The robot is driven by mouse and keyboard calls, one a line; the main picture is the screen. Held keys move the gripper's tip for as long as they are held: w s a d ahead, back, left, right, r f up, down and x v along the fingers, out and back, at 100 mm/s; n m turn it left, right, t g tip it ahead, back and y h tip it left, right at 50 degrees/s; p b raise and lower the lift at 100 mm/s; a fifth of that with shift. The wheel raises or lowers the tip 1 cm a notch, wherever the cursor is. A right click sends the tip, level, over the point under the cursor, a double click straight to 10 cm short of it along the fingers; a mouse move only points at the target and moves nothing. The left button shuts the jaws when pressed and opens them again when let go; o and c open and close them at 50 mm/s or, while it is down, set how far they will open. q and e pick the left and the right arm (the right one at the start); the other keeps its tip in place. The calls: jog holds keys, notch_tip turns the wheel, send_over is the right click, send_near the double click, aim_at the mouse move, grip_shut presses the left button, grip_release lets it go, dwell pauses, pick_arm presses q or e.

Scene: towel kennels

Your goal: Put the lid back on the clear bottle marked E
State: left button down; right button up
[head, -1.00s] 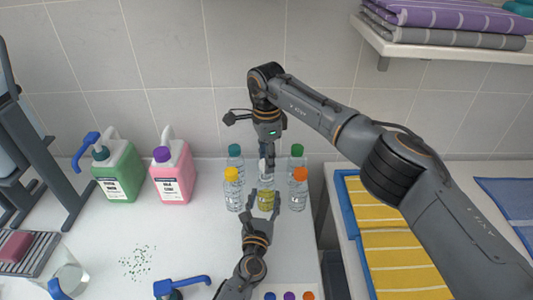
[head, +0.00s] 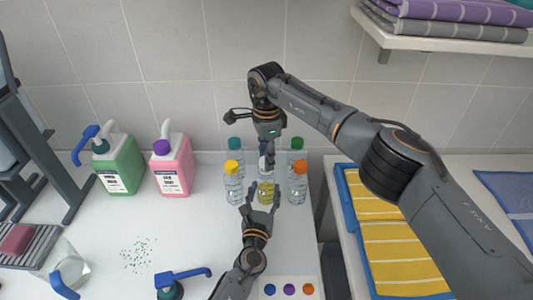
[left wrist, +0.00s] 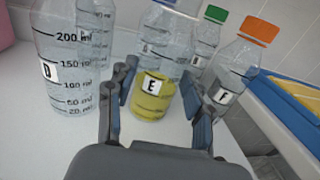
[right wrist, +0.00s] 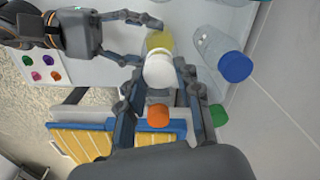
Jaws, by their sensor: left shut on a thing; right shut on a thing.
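The clear bottle marked E (left wrist: 152,92) stands upright with yellow liquid in its lower part. It also shows in the head view (head: 266,192). My left gripper (head: 262,193) is shut around its lower body from the front; its fingers flank the bottle in the left wrist view (left wrist: 158,95). My right gripper (head: 267,163) comes down from above, over bottle E. In the right wrist view it (right wrist: 160,78) is shut on a white lid (right wrist: 158,71), in line with the bottle's top. Whether the lid touches the neck I cannot tell; the fingers partly hide it.
Capped bottles crowd around: bottle D with a yellow cap (head: 231,168), bottle F with an orange cap (head: 299,168), green-capped (head: 296,144), teal-capped (head: 234,144) and blue-capped (right wrist: 234,66) ones. Green (head: 122,165) and pink (head: 173,168) jugs stand left.

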jog(key=shift+f, duration=0.55)
dwell(0.4)
